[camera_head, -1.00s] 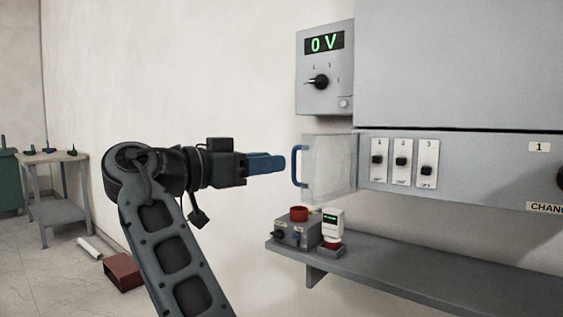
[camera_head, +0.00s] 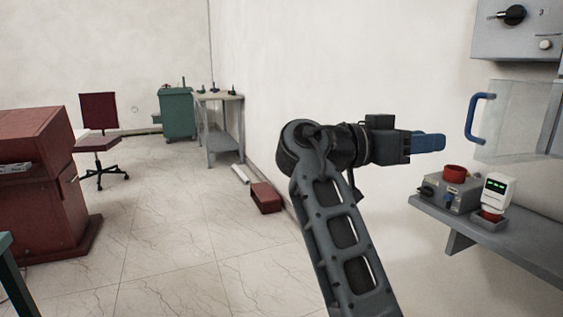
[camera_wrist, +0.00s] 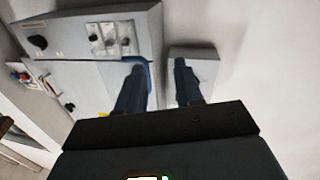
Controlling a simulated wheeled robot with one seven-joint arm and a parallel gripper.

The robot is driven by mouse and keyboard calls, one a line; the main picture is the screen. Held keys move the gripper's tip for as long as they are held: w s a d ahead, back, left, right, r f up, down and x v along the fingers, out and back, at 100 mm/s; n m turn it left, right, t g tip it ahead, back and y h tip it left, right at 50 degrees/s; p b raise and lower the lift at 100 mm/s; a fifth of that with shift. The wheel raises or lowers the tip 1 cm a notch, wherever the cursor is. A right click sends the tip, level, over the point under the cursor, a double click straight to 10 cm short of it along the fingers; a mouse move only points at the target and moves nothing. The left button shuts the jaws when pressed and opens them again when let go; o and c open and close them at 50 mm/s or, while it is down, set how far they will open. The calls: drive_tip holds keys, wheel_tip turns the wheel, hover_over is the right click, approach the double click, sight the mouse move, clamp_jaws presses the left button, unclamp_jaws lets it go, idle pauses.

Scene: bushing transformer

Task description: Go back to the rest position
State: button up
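My gripper (camera_head: 443,143) points right, at the end of my raised arm. In the wrist view my gripper (camera_wrist: 160,64) has its two dark blue fingers apart, with nothing held between them. A clear cover with a blue handle (camera_head: 474,118) stands out from the wall cabinet, right of the fingertips, with a small gap in the picture. The blue handle (camera_wrist: 149,72) also shows beside the left finger in the wrist view. The cabinet's switch panel (camera_wrist: 113,38) shows at the top of that view.
A wall shelf (camera_head: 500,237) below right of my gripper carries a grey control box (camera_head: 447,192) and a white meter (camera_head: 497,190). A red box (camera_head: 266,198) lies by the wall. A red desk (camera_head: 35,190) and chair (camera_head: 99,140) stand left. The middle floor is clear.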

drive_tip(key=s+d+f+n+t+y+p, duration=0.15)
drive_tip(key=f+n+t+y, duration=0.35)
drive_tip(key=f, duration=0.7)
drive_tip(key=s+f+n+t+y+p, duration=0.1)
drive_tip(key=s+f+n+t, duration=0.15)
drive_tip(key=f+n, duration=0.6)
drive_tip(key=s+a+f+n+t+y+p, duration=0.2)
drive_tip(key=s+f+y, duration=0.4)
drive_tip(key=s+f, duration=0.7)
drive_tip(key=s+a+n+y+p, duration=0.1)
drive_tip(key=s+a+y, duration=0.15)
drive_tip(key=s, duration=0.65)
drive_tip(key=s+a+y+p, duration=0.1)
drive_tip(key=s+y, duration=0.2)
drive_tip(key=s, duration=0.6)
drive_tip(key=s+r+m+t+p, duration=0.2)
drive_tip(key=s+r, duration=1.1)
drive_tip(key=r, duration=0.1)
drive_tip(key=shift+s+d+r, duration=0.15)
drive_tip(key=shift+s, duration=0.05)
drive_tip(key=shift+r+y, duration=0.1)
drive_tip(key=shift+y, duration=0.15)
